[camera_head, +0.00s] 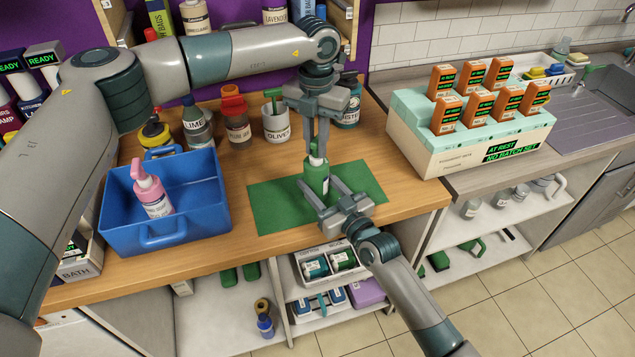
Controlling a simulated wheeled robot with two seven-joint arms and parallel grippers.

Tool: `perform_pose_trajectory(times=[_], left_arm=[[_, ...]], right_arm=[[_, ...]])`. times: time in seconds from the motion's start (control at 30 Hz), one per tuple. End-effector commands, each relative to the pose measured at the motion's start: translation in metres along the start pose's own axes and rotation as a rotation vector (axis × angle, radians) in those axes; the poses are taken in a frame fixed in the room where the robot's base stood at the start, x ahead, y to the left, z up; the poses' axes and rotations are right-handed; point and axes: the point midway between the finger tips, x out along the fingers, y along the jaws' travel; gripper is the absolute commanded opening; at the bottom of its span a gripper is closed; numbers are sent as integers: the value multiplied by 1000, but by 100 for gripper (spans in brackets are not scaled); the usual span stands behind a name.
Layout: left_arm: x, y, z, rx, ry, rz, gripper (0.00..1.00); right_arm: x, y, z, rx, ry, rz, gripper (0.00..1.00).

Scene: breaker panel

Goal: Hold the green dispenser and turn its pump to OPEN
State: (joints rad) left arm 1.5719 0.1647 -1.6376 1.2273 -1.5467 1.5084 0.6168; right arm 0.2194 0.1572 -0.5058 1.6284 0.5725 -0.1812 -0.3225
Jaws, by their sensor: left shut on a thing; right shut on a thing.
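The green dispenser (316,178) stands upright on the green mat (268,205) on the wooden counter. My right gripper (322,196) comes from the front and is shut on the lower body of the dispenser. My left gripper (316,150) points down from above and is shut on the pump (317,160) at the top of the dispenser. The fingers hide much of the pump, and I cannot read any OPEN mark on it.
A blue tub (215,205) holding a pink pump bottle (152,190) stands left of the mat. Several bottles and a white mug (276,127) stand behind. A breaker panel box (420,145) with orange switches is at right. The mat's right part is clear.

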Motion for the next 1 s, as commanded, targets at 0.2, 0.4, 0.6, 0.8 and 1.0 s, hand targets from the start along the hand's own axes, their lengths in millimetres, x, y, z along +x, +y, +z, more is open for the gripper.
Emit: perform_pose_trajectory(times=[0.2, 0.4, 0.6, 0.8, 1.0], left_arm=[[-1, 1, 1, -93, -3, 1, 0], [-1, 1, 1, -92, -3, 2, 0], [-1, 1, 1, -157, -3, 2, 0], [0, 2, 1, -323, -3, 2, 0], [0, 2, 1, -394, -3, 2, 0]], right_arm=[[0, -1, 1, 0, -1, -1, 20], [0, -1, 1, 0, -2, -1, 20], [0, -1, 1, 0, -2, -1, 20], [0, -1, 1, 0, -2, -1, 20], [0, -1, 1, 0, -2, -1, 20]])
